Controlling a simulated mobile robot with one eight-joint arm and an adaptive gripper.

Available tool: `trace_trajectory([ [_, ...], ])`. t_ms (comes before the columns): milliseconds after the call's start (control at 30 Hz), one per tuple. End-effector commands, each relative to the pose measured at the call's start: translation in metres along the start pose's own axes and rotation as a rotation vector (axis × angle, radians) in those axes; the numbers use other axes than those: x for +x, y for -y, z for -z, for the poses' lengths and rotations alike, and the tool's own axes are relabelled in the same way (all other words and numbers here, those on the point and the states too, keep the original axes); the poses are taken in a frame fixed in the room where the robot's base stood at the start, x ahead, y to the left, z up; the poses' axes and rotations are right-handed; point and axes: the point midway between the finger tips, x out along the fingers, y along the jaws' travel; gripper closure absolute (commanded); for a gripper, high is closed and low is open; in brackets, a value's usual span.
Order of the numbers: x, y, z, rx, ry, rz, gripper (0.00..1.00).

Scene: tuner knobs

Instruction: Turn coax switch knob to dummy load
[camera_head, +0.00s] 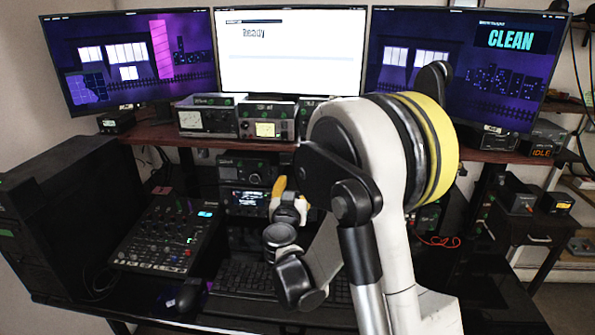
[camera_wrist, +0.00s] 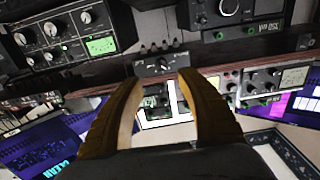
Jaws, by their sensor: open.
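In the wrist view, a small dark box with several connectors along its edge, which looks like the coax switch (camera_wrist: 152,66), is fixed near the shelf edge. Its knob (camera_wrist: 163,64) is at the middle of its face. The labels are too small to read, so I cannot tell the knob's position. My gripper (camera_wrist: 160,77) is open, its two yellow fingers on either side of the knob in the picture, with nothing between them. I see no contact with the knob. In the head view my gripper (camera_head: 281,188) is in front of the radio gear below the shelf; I cannot make out the switch there.
A radio with knobs and a green display (camera_wrist: 75,40) is beside the switch in the wrist view. The head view shows a mixer (camera_head: 160,235), a keyboard (camera_head: 245,278), a mouse (camera_head: 185,295), and shelf-top meters (camera_head: 265,122) under three monitors. My arm covers the middle right.

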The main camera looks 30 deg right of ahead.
Motion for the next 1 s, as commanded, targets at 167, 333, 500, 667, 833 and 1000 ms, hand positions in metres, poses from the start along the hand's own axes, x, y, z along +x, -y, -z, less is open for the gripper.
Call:
trace_trajectory([
  [167,0.033,0.000,-0.002,0.001,-0.001,-0.001,0.55],
  [333,0.067,0.000,-0.002,0.001,-0.001,0.000,0.55],
  [500,0.090,0.000,0.000,0.001,-0.002,0.002,0.55],
  [667,0.098,0.001,0.001,0.001,-0.002,0.003,0.55],
  [833,0.098,0.001,0.002,0.001,-0.002,0.003,0.55],
  [1000,0.098,0.001,0.002,0.001,-0.002,0.003,0.84],
])
